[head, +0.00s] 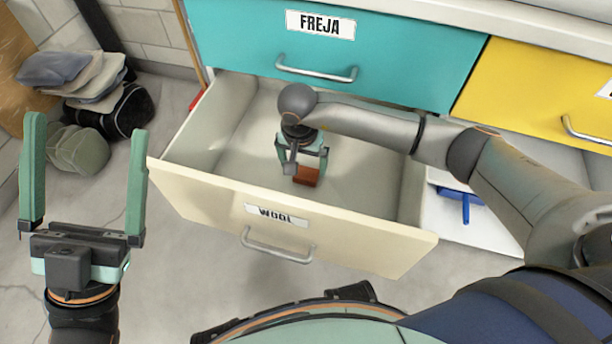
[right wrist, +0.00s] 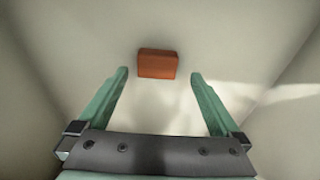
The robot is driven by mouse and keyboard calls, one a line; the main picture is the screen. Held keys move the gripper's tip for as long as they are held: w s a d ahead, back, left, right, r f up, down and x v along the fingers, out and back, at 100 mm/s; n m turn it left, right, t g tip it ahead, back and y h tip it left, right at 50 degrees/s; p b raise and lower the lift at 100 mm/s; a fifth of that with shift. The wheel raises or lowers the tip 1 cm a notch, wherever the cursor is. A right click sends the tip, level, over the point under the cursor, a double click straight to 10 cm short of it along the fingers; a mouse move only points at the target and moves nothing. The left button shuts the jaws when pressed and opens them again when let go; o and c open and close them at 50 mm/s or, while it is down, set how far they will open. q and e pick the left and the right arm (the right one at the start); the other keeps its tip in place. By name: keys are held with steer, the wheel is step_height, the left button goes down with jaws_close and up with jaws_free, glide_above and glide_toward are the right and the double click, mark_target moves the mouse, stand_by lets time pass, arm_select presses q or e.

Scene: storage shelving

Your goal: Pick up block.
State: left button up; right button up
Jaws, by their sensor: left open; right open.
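An orange-brown block (head: 307,175) lies on the floor of the open cream drawer labelled WOOL (head: 345,232). In the right wrist view the block (right wrist: 157,63) lies beyond the fingertips, roughly centred between them and slightly left. My right gripper (head: 304,170) reaches down into the drawer above the block and hides part of it in the head view. In the right wrist view its fingers (right wrist: 160,76) are open with nothing between them. My left gripper (head: 88,130) is open and empty, outside the drawer at the left, with its fingers pointing up.
A teal drawer labelled FREJA (head: 420,60) is above the open drawer. A yellow drawer (head: 535,95) is at the right. A blue object (head: 460,198) lies right of the open drawer.

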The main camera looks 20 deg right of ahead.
mark_target(306, 173)
steer(key=f, duration=0.1)
steer(key=f+b, duration=0.1)
steer(key=f, duration=0.2)
steer(key=shift+w+d+f+b, duration=0.2)
steer(key=shift+d+b, duration=0.1)
steer(key=shift+d, duration=0.1)
steer(key=shift+r, duration=0.1)
steer(key=c, duration=1.3)
